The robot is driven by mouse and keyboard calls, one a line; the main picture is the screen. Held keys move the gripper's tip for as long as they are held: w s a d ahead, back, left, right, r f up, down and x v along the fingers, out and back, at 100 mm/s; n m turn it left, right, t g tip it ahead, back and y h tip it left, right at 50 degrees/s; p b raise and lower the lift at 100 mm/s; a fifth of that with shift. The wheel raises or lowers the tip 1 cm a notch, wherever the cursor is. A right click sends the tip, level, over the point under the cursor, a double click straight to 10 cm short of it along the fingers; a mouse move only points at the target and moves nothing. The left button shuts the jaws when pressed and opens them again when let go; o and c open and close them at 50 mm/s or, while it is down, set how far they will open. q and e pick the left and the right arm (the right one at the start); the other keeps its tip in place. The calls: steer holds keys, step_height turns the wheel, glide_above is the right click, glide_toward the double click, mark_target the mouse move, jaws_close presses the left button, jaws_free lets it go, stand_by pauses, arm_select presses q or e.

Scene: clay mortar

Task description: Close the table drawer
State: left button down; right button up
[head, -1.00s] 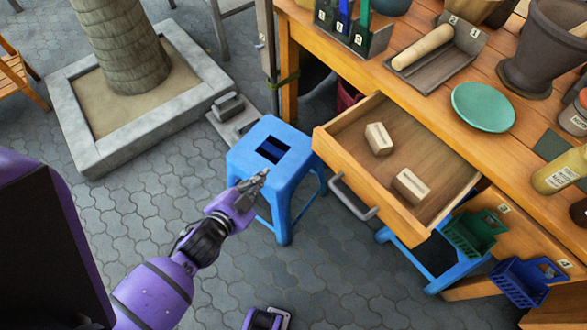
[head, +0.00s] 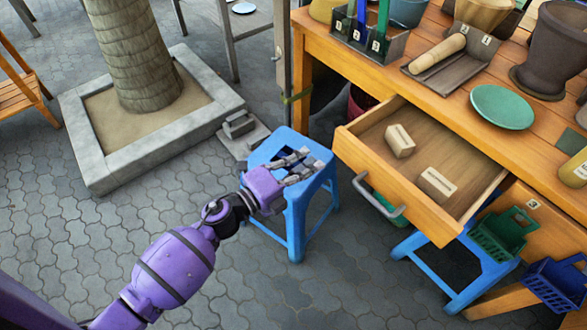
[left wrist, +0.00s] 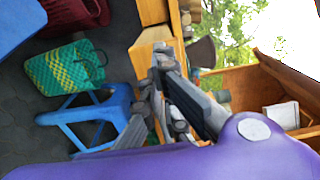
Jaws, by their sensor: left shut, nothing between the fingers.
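The table drawer (head: 392,187) stands pulled out from the wooden table (head: 425,97). Two pale blocks (head: 399,141) (head: 437,184) lie in it, and a grey bar handle (head: 377,203) is on its front. In the left wrist view, the drawer (left wrist: 244,88) shows at the right with a pale block (left wrist: 284,115) inside. My left gripper (head: 312,162) is shut and empty. In the head view it appears over the blue stool, left of the drawer front and apart from it. The left gripper (left wrist: 158,62) also shows in the left wrist view. My right gripper is not in view.
A blue stool (head: 294,210) stands left of the drawer, and another blue stool (head: 455,262) is below it. Green (head: 503,232) and blue (head: 554,283) baskets hang at the right. A stone planter (head: 100,165) is at the left. Paved floor in front is clear.

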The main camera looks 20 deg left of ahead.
mark_target(338, 142)
arm_select(q)
steer(key=x, duration=0.7)
steer(key=shift+w+d, duration=0.1)
steer(key=shift+w, duration=0.05)
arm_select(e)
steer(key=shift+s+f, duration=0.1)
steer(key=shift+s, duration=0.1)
